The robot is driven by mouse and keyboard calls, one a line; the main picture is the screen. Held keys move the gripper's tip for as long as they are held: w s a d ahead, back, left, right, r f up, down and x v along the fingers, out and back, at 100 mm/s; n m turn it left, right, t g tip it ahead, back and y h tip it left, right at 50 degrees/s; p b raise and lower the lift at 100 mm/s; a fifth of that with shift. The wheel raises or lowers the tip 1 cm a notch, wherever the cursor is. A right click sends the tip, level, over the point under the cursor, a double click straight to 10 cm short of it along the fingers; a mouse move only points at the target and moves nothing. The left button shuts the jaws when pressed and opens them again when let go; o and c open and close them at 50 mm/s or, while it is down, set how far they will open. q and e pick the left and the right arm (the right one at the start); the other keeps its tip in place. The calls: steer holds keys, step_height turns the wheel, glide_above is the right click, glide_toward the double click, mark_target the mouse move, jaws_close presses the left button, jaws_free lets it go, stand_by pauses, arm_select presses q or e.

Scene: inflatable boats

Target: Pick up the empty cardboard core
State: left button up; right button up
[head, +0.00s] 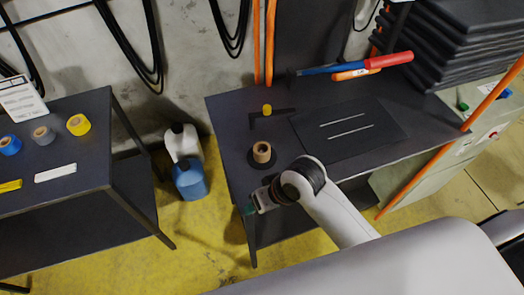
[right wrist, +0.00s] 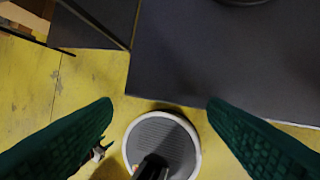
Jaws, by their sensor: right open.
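The cardboard core (head: 262,157) is a short tan ring standing upright with its hole facing up. It sits on a dark round base (head: 252,161) near the left front part of the dark table (head: 228,120). My right gripper (head: 251,207) is at the table's left front edge, nearer to me than the core and apart from it. In the right wrist view its green fingers (right wrist: 160,106) are spread wide with nothing held between them. A dark rounded edge (right wrist: 243,2), probably the round base, shows at the top there; the core is out of that view. My left gripper is not in view.
A dark mat (head: 385,128) with two thin pale strips lies right of the core. A small yellow-topped item (head: 267,109) stands behind it. Red and blue tools (head: 350,66) lie at the back. A left shelf (head: 90,160) holds tape rolls. Jugs (head: 190,180) stand between.

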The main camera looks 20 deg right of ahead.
steer(key=shift+g, duration=0.5)
steer(key=w, duration=0.1)
steer(key=w+a+r, duration=0.1)
steer(key=w, duration=0.1)
steer(key=w+a, duration=0.1)
steer(key=w, duration=0.1)
steer(key=shift+a+r, duration=0.2)
steer(key=shift+r, duration=0.2)
steer(key=shift+m+g+h, duration=0.4)
steer(key=shift+m+h, duration=0.1)
steer(key=shift+m, duration=0.2)
steer(key=w, duration=0.1)
steer(key=w+r, duration=0.2)
steer(key=w, duration=0.1)
steer(key=shift+d, duration=0.3)
steer(key=w+d+r+m+g+h, duration=0.1)
steer(key=w+d+r+m+h, duration=0.1)
steer(key=w+d+r+m, duration=0.35)
steer(key=p, duration=0.1)
glide_above(262, 151)
steer(key=shift+n, duration=0.45)
step_height(262, 151, down, 6)
steer(key=shift+w+d+r, duration=0.1)
steer(key=shift+w+r, duration=0.05)
steer(key=shift+r, duration=0.1)
step_height(262, 151, down, 4)
steer(key=shift+f+p, duration=0.15)
steer(key=shift+p, duration=0.65)
steer(key=shift+f, duration=0.45)
steer(key=c, duration=1)
